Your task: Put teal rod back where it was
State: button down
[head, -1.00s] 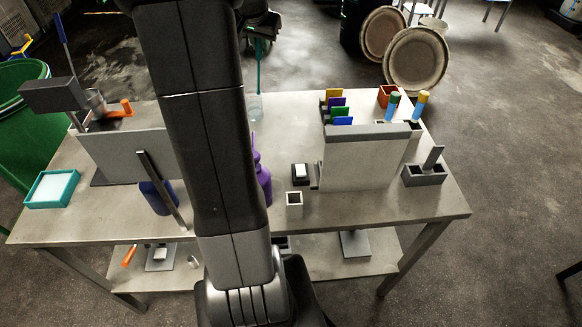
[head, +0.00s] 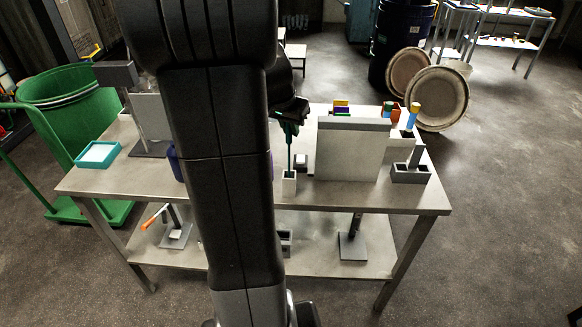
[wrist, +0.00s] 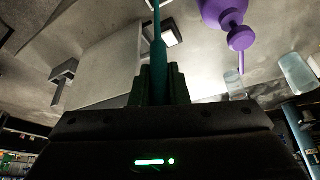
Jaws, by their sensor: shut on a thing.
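The teal rod (head: 290,155) hangs upright in the head view, thin and pointing down. My gripper (head: 289,123) is shut on its upper part. In the wrist view the rod (wrist: 158,45) runs up from between my closed fingers (wrist: 160,88) and leaves the top edge.
A light upright panel (head: 348,155) stands just right of the holder. A purple bottle (wrist: 222,15) shows in the wrist view, with clear glasses (wrist: 297,72) beyond. A grey block holder (head: 410,174) is at the right. A teal tray (head: 97,155) is at the left.

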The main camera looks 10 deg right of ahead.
aim_at(288, 142)
notch_tip(288, 142, down, 6)
jog(key=shift+f, duration=0.35)
jog(key=shift+f, duration=0.15)
jog(key=c, duration=1.4)
grip_release()
jog(key=shift+r, duration=0.2)
jog(key=shift+a+r, duration=0.1)
jog(key=shift+r, duration=0.35)
jog(key=v, duration=1.1)
